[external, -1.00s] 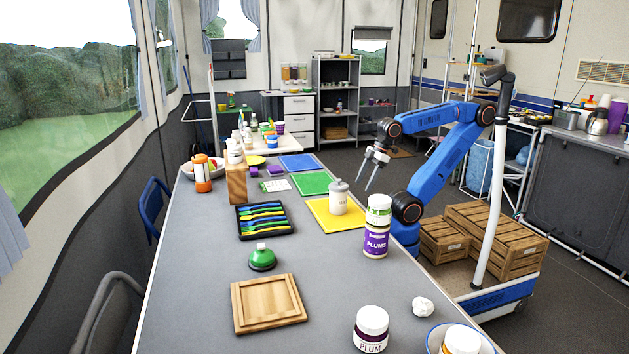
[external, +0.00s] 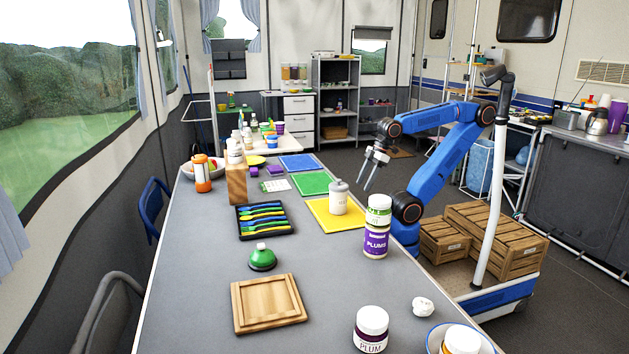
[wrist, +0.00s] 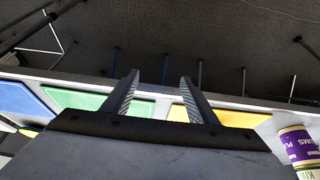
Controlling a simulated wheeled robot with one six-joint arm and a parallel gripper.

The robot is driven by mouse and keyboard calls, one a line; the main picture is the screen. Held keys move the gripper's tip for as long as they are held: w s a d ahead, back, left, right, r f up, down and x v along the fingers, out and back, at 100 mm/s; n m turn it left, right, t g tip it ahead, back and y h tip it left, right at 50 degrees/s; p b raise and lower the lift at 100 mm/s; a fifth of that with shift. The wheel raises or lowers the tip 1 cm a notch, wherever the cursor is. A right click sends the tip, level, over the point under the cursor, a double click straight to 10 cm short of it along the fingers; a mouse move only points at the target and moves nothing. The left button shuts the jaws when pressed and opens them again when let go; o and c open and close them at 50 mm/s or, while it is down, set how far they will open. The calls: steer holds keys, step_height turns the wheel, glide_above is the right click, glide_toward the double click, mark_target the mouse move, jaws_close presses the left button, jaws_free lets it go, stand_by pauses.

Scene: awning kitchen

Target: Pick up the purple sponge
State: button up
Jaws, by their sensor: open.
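In the external view, two small purple blocks lie near the far end of the long grey table, a larger one (external: 275,170) and a smaller one (external: 254,171) to its left. They look like sponges, but they are too small to tell for certain. My gripper (external: 369,184) is open and empty, raised beside the table's right edge, well to the right of and nearer than the blocks. In the wrist view my open gripper (wrist: 158,80) has nothing between its fingers, and no purple block shows there.
Blue (external: 298,162), green (external: 311,184) and yellow (external: 331,216) mats lie along the table's right side. A wooden block (external: 236,185) and cutlery tray (external: 265,235) stand left.

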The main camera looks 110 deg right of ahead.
steer(key=shift+w+r, duration=0.1)
step_height(320, 180, up, 17)
steer(key=m+g, duration=0.5)
steer(key=m, duration=1.4)
glide_above(254, 169)
steer(key=f, duration=1.1)
steer(key=shift+w+a+f, duration=0.2)
steer(key=shift+a, duration=0.05)
steer(key=shift+s+d+f, duration=0.15)
steer(key=shift+f, duration=2.45)
steer(key=c, duration=1.1)
